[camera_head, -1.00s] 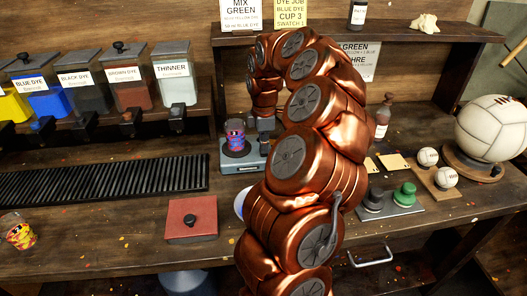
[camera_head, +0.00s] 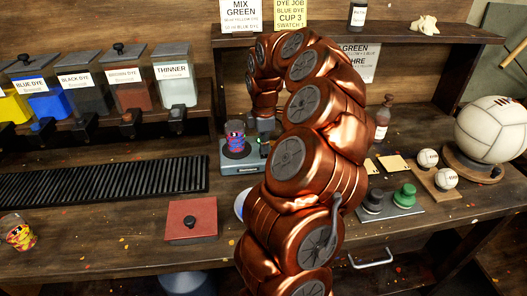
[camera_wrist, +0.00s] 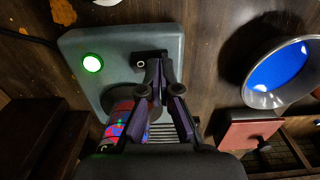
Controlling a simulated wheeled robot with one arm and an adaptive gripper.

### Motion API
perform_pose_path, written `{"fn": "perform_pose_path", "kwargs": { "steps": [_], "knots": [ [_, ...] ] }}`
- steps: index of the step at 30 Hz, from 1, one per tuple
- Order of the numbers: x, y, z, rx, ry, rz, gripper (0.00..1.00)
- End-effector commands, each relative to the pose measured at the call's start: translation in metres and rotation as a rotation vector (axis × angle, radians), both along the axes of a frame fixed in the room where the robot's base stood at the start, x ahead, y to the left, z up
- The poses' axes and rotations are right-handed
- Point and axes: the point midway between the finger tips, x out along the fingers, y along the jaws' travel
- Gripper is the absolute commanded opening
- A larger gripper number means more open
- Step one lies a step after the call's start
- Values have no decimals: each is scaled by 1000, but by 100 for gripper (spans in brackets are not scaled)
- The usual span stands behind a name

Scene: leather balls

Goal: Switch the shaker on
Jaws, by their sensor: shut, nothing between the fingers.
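The shaker (camera_head: 228,168) is a small grey box on the bench, left of my arm, with a colourful cup (camera_head: 236,138) on its round platform. In the wrist view the shaker (camera_wrist: 85,40) shows a glowing green round light (camera_wrist: 92,63) and a small dark switch part (camera_wrist: 140,63). The cup (camera_wrist: 122,122) is partly hidden there by my finger. My gripper (camera_wrist: 160,68) is shut and empty, with its fingertips close to the dark switch part; I cannot tell whether they touch.
A metal bowl of blue liquid (camera_wrist: 277,66) stands near the shaker. A red box with a black knob (camera_head: 191,220) is in front. A black ridged rack (camera_head: 110,185) lies left, a brown bottle (camera_head: 383,118) right. Dye dispensers line the back left.

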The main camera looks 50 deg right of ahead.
Motion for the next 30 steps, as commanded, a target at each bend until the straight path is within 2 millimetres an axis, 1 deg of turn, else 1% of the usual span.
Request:
{"fn": "perform_pose_path", "kwargs": {
  "steps": [1,24,30],
  "knots": [
    [0,0,5,-1,-1,0,0],
    [1,0,55,-1,-2,-1,0],
    [0,0,60,-1,-1,0,0]
  ]
}}
